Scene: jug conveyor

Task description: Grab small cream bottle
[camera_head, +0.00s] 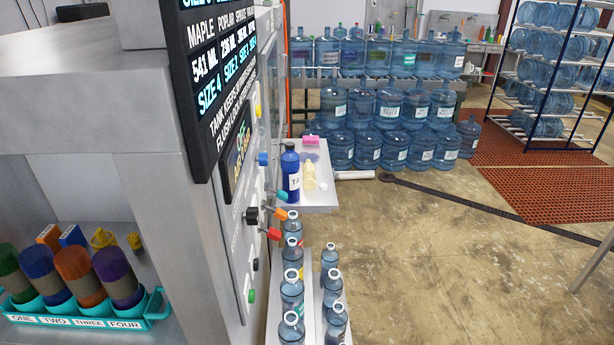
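The small cream bottle (309,174) stands upright on a small grey shelf (318,200) that juts out from the machine. It is right beside a taller dark blue bottle (290,172) with a white label, on its left. A small white piece lies by its base on the right. Neither of my grippers shows in the head view.
The grey machine (175,200) with levers and a sign fills the left. Small blue jugs (291,290) stand in two rows below the shelf. A pink block (311,141) sits behind the bottles. Large water jugs (390,105) fill the back. The floor (450,260) at right is mostly open.

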